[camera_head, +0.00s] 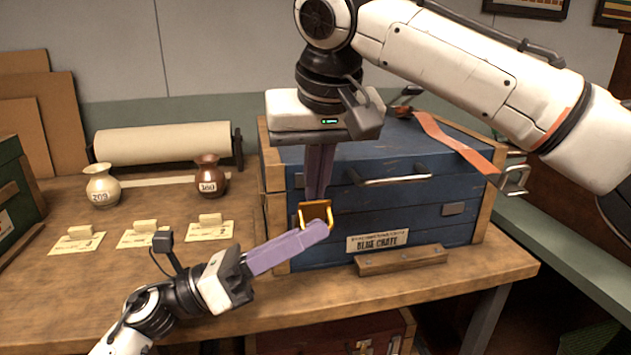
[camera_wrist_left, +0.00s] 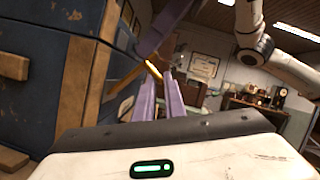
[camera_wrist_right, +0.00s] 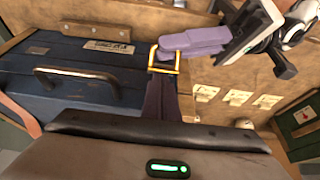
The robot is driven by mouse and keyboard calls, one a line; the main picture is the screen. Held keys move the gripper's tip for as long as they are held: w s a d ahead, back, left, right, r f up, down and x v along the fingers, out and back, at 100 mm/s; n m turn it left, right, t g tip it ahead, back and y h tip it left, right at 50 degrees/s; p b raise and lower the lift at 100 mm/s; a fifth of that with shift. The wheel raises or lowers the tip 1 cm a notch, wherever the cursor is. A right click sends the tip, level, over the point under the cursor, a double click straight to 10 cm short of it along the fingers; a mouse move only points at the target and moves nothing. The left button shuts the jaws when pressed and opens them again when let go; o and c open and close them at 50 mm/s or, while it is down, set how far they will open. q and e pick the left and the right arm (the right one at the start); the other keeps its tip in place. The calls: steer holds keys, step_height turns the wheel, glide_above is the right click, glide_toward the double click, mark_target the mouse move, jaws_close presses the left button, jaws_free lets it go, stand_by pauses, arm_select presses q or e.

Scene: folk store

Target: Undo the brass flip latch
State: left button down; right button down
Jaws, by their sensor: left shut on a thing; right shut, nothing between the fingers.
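The blue crate (camera_head: 412,205) stands on the workbench. The brass flip latch (camera_head: 328,214) is a square yellow loop at the crate's front left; it shows in the right wrist view (camera_wrist_right: 178,66) and partly in the left wrist view (camera_wrist_left: 130,78). My left gripper (camera_head: 318,232) comes from the lower left, its purple fingers shut on the latch loop. The fingers hide part of the loop. My right gripper (camera_head: 316,198) points down from above, its fingers shut and empty, tips right at the loop. I cannot tell whether they touch it.
A steel handle (camera_head: 390,180) sticks out of the crate's front. A steel loop (camera_head: 514,180) is at its right side. An orange strap (camera_head: 455,142) lies over the lid. Paper cards (camera_head: 147,235), two vases (camera_head: 103,185) and a paper roll (camera_head: 165,144) are on the bench's left.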

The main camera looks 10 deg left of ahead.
arm_select(q)
steer(key=shift+a+r, duration=0.1)
steer(key=shift+r, duration=0.15)
arm_select(e)
steer(key=shift+s+d+f, duration=0.1)
steer(key=shift+s+f, duration=0.25)
steer(key=shift+s, duration=0.1)
arm_select(q)
steer(key=shift+r, duration=0.1)
arm_select(e)
steer(key=shift+s+f, duration=0.1)
arm_select(q)
steer(key=shift+a, duration=0.1)
steer(key=c, duration=1.9)
jaws_free()
steer(key=shift+r, duration=0.1)
arm_select(e)
steer(key=shift+s, duration=0.1)
